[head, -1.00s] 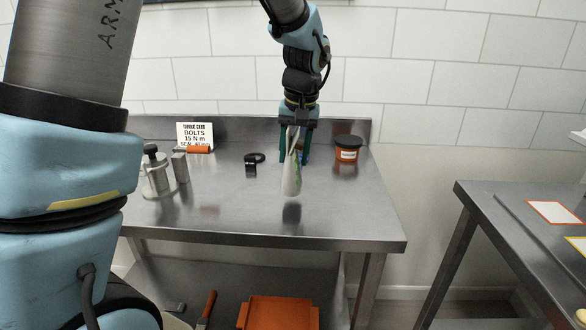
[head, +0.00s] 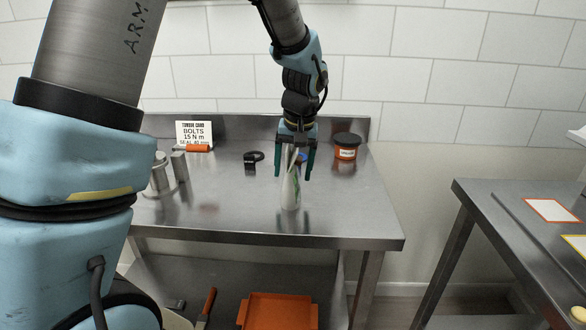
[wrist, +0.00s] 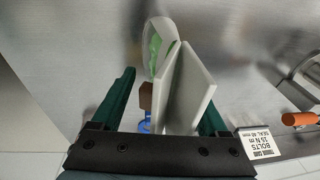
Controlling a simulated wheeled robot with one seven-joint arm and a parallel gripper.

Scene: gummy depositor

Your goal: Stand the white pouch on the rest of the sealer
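The white pouch (head: 291,190) with green print is below my gripper (head: 297,172), over the middle of the steel table; contact with the table is unclear. In the wrist view the pouch (wrist: 160,48) is beyond two pale flat panels (wrist: 190,90) that spread toward the camera. My gripper's two dark green fingers (wrist: 165,90) are wide apart around these panels. A gap shows beside the left finger; the right finger is partly hidden by a panel. I cannot make out a sealer or its rest for certain; a small blue thing (head: 302,157) shows behind the pouch.
A black bracket (head: 252,161) and an orange pot with a black lid (head: 346,147) stand toward the back of the steel table (head: 350,215). A metal fixture (head: 160,178) and a sign card (head: 195,134) are at left. The table's front right is clear.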

